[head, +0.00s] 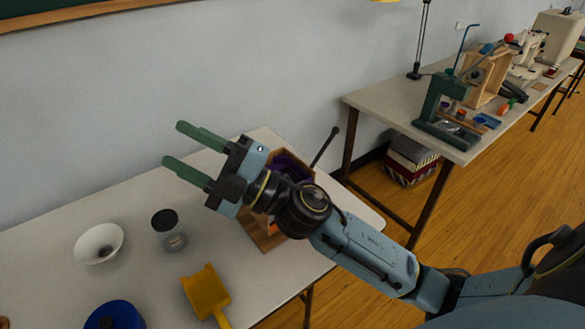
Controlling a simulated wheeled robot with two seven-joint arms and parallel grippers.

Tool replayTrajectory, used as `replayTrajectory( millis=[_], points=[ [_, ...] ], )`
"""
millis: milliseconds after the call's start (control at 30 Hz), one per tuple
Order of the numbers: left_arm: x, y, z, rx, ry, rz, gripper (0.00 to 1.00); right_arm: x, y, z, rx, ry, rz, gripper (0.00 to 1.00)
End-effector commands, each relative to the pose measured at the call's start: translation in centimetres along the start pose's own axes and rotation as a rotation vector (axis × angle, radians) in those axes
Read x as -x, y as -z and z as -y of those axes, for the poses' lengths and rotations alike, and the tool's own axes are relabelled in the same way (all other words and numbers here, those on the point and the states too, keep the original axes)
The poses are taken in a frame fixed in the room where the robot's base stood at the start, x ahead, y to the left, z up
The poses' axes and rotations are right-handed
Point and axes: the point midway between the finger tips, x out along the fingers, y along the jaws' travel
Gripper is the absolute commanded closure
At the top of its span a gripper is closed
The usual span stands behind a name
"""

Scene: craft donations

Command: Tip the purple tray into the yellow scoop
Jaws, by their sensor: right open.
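The yellow scoop (206,291) lies on the near table, its handle toward the bottom edge of the view. Something purple (291,163), perhaps the purple tray, shows in part behind my right wrist, in or against a wooden holder (306,174). My arm hides most of it, so I cannot tell its shape or contents. My right gripper (173,144) is open and empty, its green fingers pointing left above the table, up and left of the scoop. It is apart from both. My left gripper is not in view.
On the near table (50,210) stand a white bowl (85,247), a jar with a dark top (170,241) and a blue round object (126,313). A dark rod (325,147) rises behind the holder. A second table (385,101) with craft tools stands at the right.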

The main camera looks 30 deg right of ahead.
Motion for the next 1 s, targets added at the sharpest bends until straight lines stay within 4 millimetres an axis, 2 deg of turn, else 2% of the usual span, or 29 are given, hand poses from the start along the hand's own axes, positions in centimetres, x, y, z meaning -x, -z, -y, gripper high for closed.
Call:
replayTrajectory(
  millis=[33,100,233,367,467,567,700,800,900,1000],
  points=[
    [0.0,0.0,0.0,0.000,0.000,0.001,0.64,-0.8,1.4,0.6,0.081,0.065,-0.123,0.55],
    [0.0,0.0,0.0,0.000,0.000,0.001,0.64,-1.1,3.2,2.2,0.183,0.177,-0.283,0.55],
    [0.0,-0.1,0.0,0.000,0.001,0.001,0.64,0.1,4.1,6.0,0.365,0.445,-0.533,0.55],
    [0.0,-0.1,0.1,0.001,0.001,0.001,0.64,3.1,1.8,9.1,0.527,0.780,-0.701,0.55],
    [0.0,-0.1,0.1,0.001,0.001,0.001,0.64,6.3,-2.0,10.0,0.631,1.077,-0.765,0.55],
    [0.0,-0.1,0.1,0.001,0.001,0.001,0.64,9.6,-6.4,9.1,0.703,1.380,-0.763,0.55],
    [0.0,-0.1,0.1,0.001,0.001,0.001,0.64,13.4,-11.5,5.7,0.743,1.738,-0.682,0.55],
    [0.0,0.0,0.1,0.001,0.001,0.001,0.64,15.3,-13.7,3.3,0.743,1.914,-0.611,0.55],
    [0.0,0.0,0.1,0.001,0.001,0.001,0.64,16.4,-14.8,1.6,0.735,2.015,-0.561,0.55],
    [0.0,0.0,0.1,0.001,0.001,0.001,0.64,17.0,-15.3,1.2,0.727,2.059,-0.539,0.55]
  ],
)
